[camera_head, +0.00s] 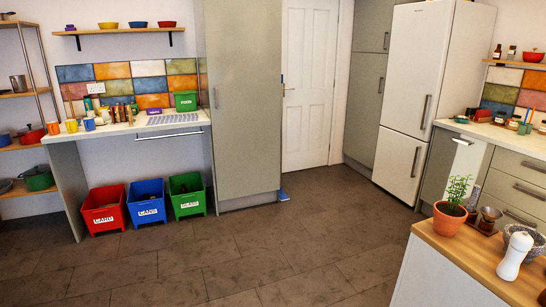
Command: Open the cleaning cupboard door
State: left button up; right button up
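A tall grey-green cupboard (245,100) stands left of the white panelled door, and its flat front looks shut. I take it to be the cleaning cupboard, but no label shows. Neither of my grippers is in view, and no part of my arms shows.
Red (103,208), blue (147,202) and green (187,195) bins stand under the counter, left of the cupboard. A small blue object (283,194) is on the floor at its right corner. The wooden-topped unit (460,262) is at front right. The middle floor is clear.

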aim_at(243, 42)
jog(key=i, duration=2.35)
